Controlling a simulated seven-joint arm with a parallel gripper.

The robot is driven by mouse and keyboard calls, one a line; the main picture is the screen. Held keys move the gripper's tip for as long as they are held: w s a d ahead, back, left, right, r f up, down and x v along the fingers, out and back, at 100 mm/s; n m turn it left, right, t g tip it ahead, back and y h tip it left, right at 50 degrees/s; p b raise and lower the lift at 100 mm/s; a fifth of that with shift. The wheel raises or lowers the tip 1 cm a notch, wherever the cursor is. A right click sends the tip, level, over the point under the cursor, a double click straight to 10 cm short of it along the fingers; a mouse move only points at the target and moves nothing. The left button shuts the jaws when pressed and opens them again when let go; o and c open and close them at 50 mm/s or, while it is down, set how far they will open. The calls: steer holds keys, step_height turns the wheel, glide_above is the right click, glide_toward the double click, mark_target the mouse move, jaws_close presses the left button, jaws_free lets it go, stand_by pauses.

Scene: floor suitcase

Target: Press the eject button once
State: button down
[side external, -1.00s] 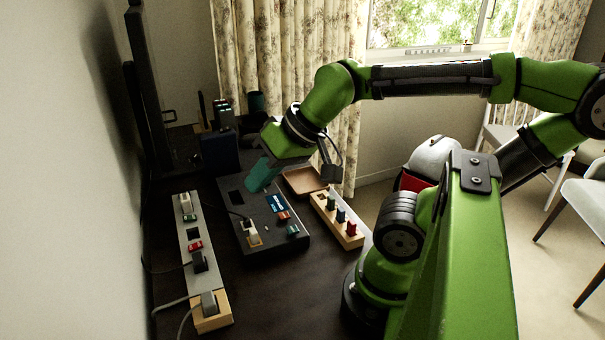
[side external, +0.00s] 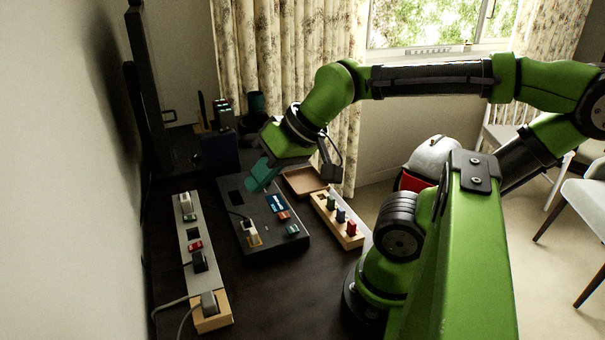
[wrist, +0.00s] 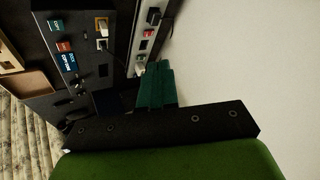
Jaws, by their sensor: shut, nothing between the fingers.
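A dark console (side external: 273,240) lies on the desk, with a blue display (side external: 277,203), an orange-red button (side external: 284,216) and a green button (side external: 292,230). The wrist view also shows the green button (wrist: 56,26), the red button (wrist: 65,46) and the display (wrist: 68,62). Their markings are too small to read, so I cannot tell which is the eject button. My gripper (side external: 256,184) has teal fingers, shut and empty, above the far end of the console and apart from the buttons. The fingers also show in the wrist view (wrist: 158,70).
A power strip (side external: 191,228) with plugs and cables lies left of the console, near the wall. A wooden block with colored pegs (side external: 340,220) and a brown tray (side external: 305,181) lie to the right. A dark box (side external: 220,153) stands behind. The front desk area is clear.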

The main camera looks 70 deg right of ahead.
steer(key=w+d+f+m+g, duration=0.2)
steer(key=d+f+m, duration=0.25)
steer(key=d, duration=0.25)
steer(key=m+y, duration=0.5)
steer(key=m, duration=2.2)
glide_above(287, 213)
step_height(287, 213, down, 5)
steer(key=shift+r+n+t, duration=0.1)
steer(key=shift+n+t, duration=0.15)
steer(key=shift+t, duration=0.05)
steer(key=shift+f, duration=4.45)
steer(key=shift+f, duration=0.4)
